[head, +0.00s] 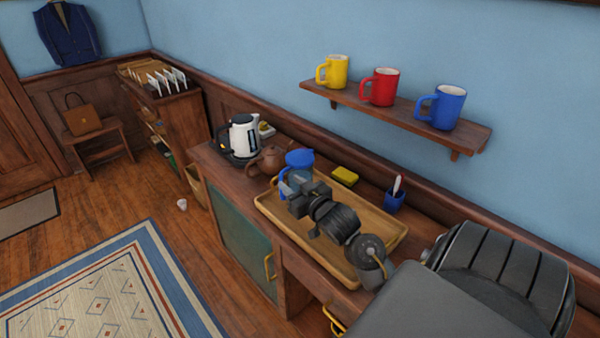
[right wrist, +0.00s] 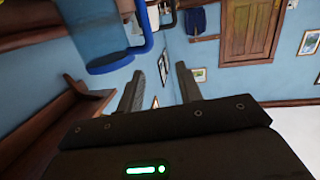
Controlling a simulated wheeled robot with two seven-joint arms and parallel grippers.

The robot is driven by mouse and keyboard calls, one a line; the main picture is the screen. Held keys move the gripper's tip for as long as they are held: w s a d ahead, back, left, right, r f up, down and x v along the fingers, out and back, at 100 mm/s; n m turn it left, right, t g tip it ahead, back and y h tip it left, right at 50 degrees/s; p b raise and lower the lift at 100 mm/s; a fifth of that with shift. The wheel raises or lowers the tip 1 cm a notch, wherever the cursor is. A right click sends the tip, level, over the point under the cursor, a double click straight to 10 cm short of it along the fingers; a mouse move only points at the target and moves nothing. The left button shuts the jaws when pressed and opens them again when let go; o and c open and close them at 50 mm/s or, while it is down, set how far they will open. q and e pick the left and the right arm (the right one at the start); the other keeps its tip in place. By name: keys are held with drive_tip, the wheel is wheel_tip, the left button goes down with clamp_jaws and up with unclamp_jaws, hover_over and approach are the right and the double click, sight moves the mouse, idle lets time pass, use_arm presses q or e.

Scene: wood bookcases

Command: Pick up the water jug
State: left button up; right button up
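The water jug (head: 299,159) has a blue lid, a blue handle and a clear bluish body. It stands at the far end of the tray on the wooden cabinet, partly hidden behind my right gripper (head: 300,188). In the right wrist view the jug's blue lid (right wrist: 110,62) and handle (right wrist: 146,28) show at the upper left, outside the fingers. The right gripper (right wrist: 160,75) is open, with only wall and background seen between its fingers. Whether it touches the jug cannot be told. My left gripper is not in view.
The wooden tray (head: 386,255) lies under my right arm. A brown teapot (head: 265,161) and a white kettle (head: 243,135) stand beyond the jug. A yellow sponge (head: 345,176) and blue cup (head: 394,201) sit near the wall. A shelf (head: 400,110) holds three mugs.

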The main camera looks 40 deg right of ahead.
wheel_tip(320, 180, up, 3)
drive_tip(key=d+t, duration=0.1)
drive_tip(key=d, duration=0.1)
drive_tip(key=p, duration=0.2)
hover_over(282, 199)
drive_tip(key=f, duration=0.8)
drive_tip(key=shift+w+d+f, duration=0.15)
drive_tip(key=shift+w+d, duration=0.15)
clamp_jaws()
idle(0.9)
